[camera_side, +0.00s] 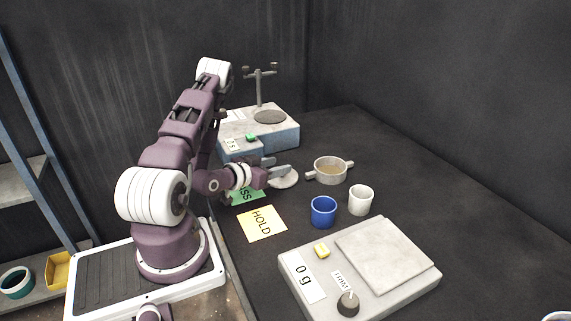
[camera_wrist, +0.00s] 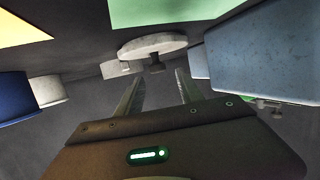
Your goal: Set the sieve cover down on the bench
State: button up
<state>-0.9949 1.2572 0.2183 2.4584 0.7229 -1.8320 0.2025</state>
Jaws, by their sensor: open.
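The sieve cover is a pale grey disc (camera_side: 286,182) that appears to lie flat on the dark bench, beside the PASS card. In the wrist view the cover (camera_wrist: 135,48) shows with a small dark knob (camera_wrist: 156,63) on it. My gripper (camera_side: 277,165) is open just above the cover, with its fingers apart and nothing between them. In the wrist view the fingertips (camera_wrist: 158,75) point toward the knob with a visible gap. The sieve (camera_side: 331,171), a round beige pan with two side handles, stands uncovered to the right of the cover.
The blue-grey shaker (camera_side: 285,136) with its clamp post stands behind my gripper. A blue cup (camera_side: 323,212) and a white cup (camera_side: 361,201) stand in front of the sieve. A yellow HOLD card (camera_side: 261,224) and a scale (camera_side: 395,298) are nearer.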

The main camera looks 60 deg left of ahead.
jog(key=shift+v, duration=0.75)
jog(key=shift+s+d+r, duration=0.1)
jog(key=shift+s+r, duration=0.1)
jog(key=w+d+r+m+g+h, duration=0.25)
jog(key=w+d+r+m, duration=0.2)
jog(key=w+r, duration=0.4)
jog(key=s+d+r+g, duration=0.2)
jog(key=s+d+r, duration=0.1)
jog(key=d+r, duration=0.5)
jog(key=s+d+r+g+h, duration=0.1)
jog(key=s+d+r, duration=0.2)
jog(key=s+d, duration=0.5)
jog(key=s+d+r+g+h, duration=0.2)
jog(key=s+d, duration=0.6)
jog(key=s, duration=0.4)
jog(key=shift+d+r, duration=0.3)
jog(key=shift+r, duration=0.4)
